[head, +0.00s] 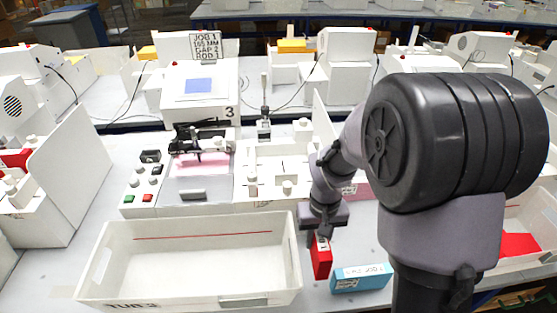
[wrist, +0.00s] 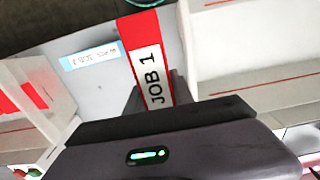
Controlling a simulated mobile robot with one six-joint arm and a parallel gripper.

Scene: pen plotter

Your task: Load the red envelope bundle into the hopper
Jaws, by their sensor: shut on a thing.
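The red envelope bundle (head: 321,259) hangs on end below my gripper (head: 321,232), between the front tub and a light blue bundle (head: 361,277). My gripper is shut on it. In the wrist view the red bundle (wrist: 136,32), with a white "JOB 1" label, stands between the fingers of my gripper (wrist: 157,88). I cannot tell whether its lower end touches the table. The light blue bundle also lies in the wrist view (wrist: 88,57), apart from the red one. No part is clearly marked as the hopper; a white fixture with posts (head: 270,157) stands right of the plotter.
An open white tub (head: 190,296) marked "TUB 3" takes up the front left. The control panel (head: 146,183) and the plotter (head: 205,140) with a pink sheet stand behind it. A white upright panel (head: 323,120) rises right of the fixture. My arm hides the area to the right.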

